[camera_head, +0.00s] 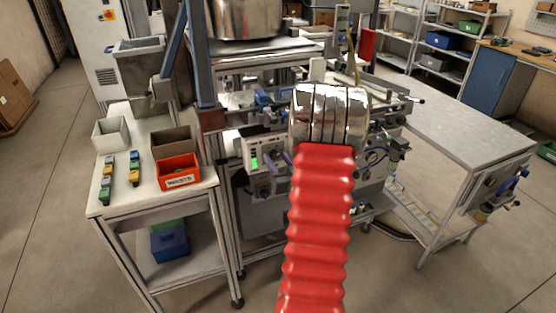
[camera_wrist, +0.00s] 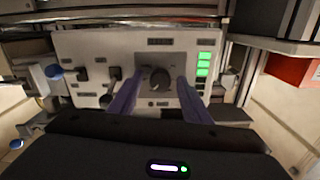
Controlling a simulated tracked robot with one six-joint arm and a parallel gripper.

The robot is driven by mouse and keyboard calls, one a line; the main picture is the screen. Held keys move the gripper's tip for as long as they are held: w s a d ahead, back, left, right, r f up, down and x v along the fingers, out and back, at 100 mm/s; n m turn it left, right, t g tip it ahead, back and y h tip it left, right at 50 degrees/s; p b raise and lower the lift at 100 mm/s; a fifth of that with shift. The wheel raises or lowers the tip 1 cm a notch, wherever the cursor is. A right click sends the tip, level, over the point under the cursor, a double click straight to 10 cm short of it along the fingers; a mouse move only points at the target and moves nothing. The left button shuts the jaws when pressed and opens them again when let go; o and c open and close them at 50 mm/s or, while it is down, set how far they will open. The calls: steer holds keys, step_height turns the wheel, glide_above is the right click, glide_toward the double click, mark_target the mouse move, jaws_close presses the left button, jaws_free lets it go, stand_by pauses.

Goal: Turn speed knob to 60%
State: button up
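The speed knob (camera_wrist: 159,80) is a dark round knob on a grey plate in the middle of a pale control panel (camera_wrist: 82,47) in the wrist view. My gripper (camera_wrist: 157,92) has two purple fingers, spread apart, one on each side of the knob. Gaps show between the fingers and the knob, and I cannot tell how far the fingertips are from the panel. In the head view the panel (camera_head: 250,144) shows left of my arm, with a purple finger (camera_head: 271,158) in front of it. The knob is not clearly visible there.
Green lit blocks (camera_wrist: 204,65) sit beside the knob. Other dark switches (camera_wrist: 113,74) are on the panel's other side. A side table (camera_head: 135,190) at left holds an orange waste box (camera_head: 179,181). A grey table (camera_head: 455,130) at right is mostly bare.

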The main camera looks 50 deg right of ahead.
steer(key=c, duration=1)
steer(key=shift+n, duration=1.5)
steer(key=o, duration=1.1)
